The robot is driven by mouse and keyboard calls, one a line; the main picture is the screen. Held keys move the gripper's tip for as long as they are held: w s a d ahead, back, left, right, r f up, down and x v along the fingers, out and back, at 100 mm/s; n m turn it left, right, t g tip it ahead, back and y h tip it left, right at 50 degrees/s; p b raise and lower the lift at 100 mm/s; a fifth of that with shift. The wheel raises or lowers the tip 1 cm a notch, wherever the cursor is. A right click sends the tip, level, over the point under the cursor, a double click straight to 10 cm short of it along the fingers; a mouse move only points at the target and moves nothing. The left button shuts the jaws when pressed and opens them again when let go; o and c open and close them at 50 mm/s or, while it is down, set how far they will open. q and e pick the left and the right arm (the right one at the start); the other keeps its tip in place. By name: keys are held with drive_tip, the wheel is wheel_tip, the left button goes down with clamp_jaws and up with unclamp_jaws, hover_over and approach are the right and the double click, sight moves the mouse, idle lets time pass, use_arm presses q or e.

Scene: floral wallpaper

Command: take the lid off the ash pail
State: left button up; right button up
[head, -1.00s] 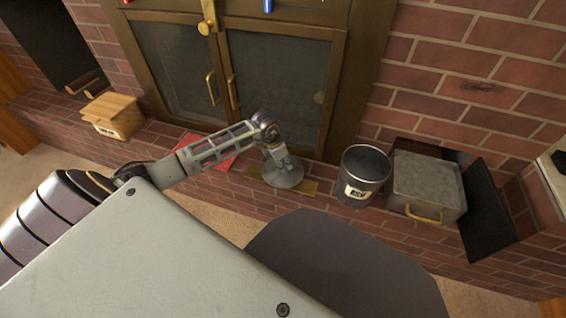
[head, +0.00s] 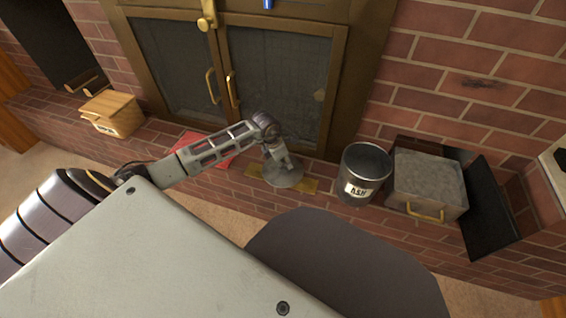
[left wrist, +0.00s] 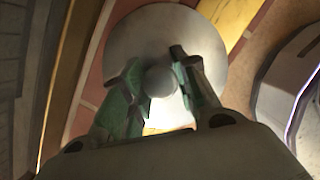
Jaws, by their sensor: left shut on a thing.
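The ash pail (head: 357,182), a metal bucket with a white "ASH" label, stands on the brick hearth right of my left gripper, its top uncovered. The round grey lid (head: 283,177) is beside the pail to its left, over a yellow strip on the hearth. My left gripper (head: 277,160) is above the lid and shut on its knob. In the left wrist view, the two green fingers sit either side of the round knob (left wrist: 161,81), with the lid disc (left wrist: 130,48) behind it. I cannot tell whether the lid touches the hearth. My right gripper is not in view.
A grey metal box (head: 428,183) with a brass handle stands just right of the pail, with a black panel (head: 486,212) beside it. A wooden box (head: 112,113) sits at the left. Glass doors (head: 275,85) rise behind the gripper. A yellow strip (head: 309,186) and red flat item (head: 190,142) lie on the hearth.

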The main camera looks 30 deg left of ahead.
use_arm(q)
drive_tip(key=shift+f, duration=0.35)
drive_tip(key=o, duration=1)
drive_tip(key=shift+c, duration=0.2)
drive_tip(key=shift+o, duration=1.3)
drive_tip(key=o, duration=0.5)
drive_tip(key=shift+o, duration=0.5)
